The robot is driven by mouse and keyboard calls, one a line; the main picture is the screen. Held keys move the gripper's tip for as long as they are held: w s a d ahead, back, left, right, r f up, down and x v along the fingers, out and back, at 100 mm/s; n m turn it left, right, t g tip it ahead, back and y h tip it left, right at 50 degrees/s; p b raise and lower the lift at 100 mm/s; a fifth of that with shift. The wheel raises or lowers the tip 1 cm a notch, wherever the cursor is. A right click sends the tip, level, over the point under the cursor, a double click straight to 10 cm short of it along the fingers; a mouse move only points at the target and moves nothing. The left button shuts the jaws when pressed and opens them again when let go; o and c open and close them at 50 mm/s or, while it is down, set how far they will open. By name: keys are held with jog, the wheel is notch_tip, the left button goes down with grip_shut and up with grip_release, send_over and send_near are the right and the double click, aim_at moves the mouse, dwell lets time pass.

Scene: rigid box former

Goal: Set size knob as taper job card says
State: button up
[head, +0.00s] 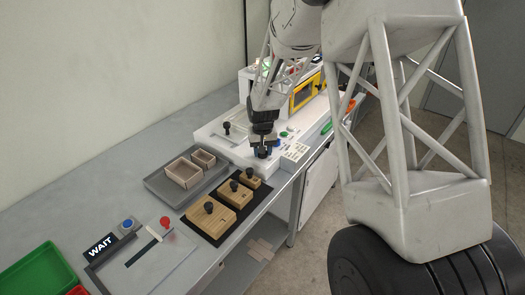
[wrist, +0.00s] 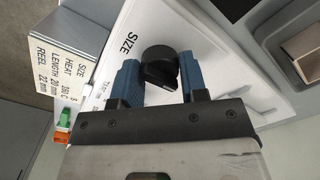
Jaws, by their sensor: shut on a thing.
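The black size knob (wrist: 158,62) stands on the white machine panel beside the printed word SIZE in the wrist view. My gripper (wrist: 159,76) has its two blue fingers on either side of the knob, shut on it. In the head view my gripper (head: 263,146) points down at the front of the white machine (head: 215,137). The job card (wrist: 70,72) shows lines for SIZE, HEAT, LENGTH and REEL; its size value is hard to read. The knob's pointer setting and most scale marks are hidden or unclear.
Wooden blocks with black knobs (head: 211,215) lie on a dark mat in front of the machine. A grey tray (head: 158,184) holds open boxes. A WAIT sign (head: 101,246), a blue button (head: 127,224) and a green bin (head: 38,276) are at the lower left.

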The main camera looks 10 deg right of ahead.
dwell(0.4)
jog(key=o, duration=0.9)
jog(key=shift+r, duration=0.1)
jog(key=shift+r, duration=3.85)
